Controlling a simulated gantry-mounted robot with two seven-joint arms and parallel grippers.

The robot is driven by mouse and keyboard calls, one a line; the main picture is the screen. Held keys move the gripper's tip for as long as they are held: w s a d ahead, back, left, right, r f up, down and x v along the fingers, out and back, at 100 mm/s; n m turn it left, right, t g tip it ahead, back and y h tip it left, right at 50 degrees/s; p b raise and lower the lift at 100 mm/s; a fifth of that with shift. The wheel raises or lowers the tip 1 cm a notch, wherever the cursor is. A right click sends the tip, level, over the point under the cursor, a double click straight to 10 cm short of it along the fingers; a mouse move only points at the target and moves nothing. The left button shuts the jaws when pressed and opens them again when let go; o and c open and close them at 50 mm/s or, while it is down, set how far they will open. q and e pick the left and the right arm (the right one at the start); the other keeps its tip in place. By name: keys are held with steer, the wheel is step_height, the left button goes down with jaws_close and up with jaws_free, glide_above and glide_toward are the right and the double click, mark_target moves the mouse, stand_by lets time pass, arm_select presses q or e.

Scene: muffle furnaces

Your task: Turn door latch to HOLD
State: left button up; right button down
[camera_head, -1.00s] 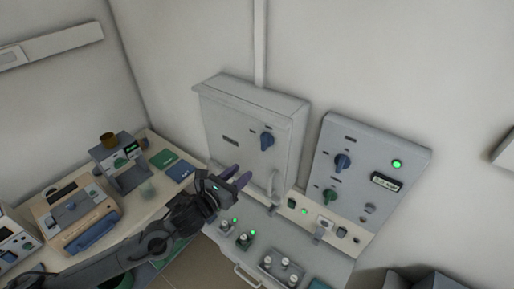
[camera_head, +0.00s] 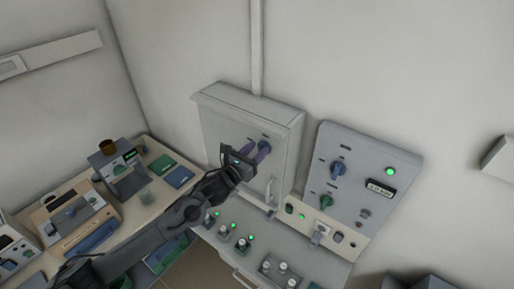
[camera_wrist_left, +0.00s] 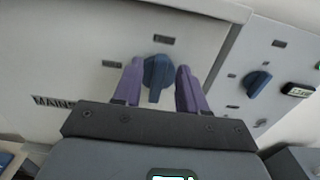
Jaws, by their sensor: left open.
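The door latch appears to be the blue knob (camera_wrist_left: 157,76) on the light grey cabinet door (camera_wrist_left: 70,45); its grip stands roughly upright in the left wrist view. My left gripper (camera_wrist_left: 159,82) is open, with one purple finger on each side of the knob and visible gaps between them. In the head view my left gripper (camera_head: 256,150) is at the upper part of the cabinet (camera_head: 225,125) and mostly hides the knob. Small dark labels sit above and beside the knob, too small to read. My right gripper is not in view.
A control panel (camera_head: 350,150) with a blue knob (camera_head: 338,168), a green knob (camera_head: 325,201) and a lit green lamp (camera_head: 389,171) is to the right. A pale door handle (camera_head: 269,190) is below the gripper. Small switches and lamps line the console (camera_head: 225,228) below.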

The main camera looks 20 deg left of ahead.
arm_select(q)
steer(key=shift+w+d, duration=0.1)
steer(key=shift+w, duration=0.25)
jaws_close()
steer(key=shift+f+n, duration=0.1)
steer(key=shift+n, duration=0.3)
steer(key=shift+w+a+f+n+b, duration=0.1)
steer(key=shift+a+f+n+b, duration=0.4)
steer(key=shift+n, duration=2.35)
steer(key=shift+w+a+f+n+b, duration=0.15)
steer(key=shift+n+b, duration=0.65)
steer(key=shift+n, duration=2.1)
steer(key=shift+a+f+n+b, duration=0.35)
steer(key=shift+n+b, duration=0.3)
steer(key=shift+n, duration=2.2)
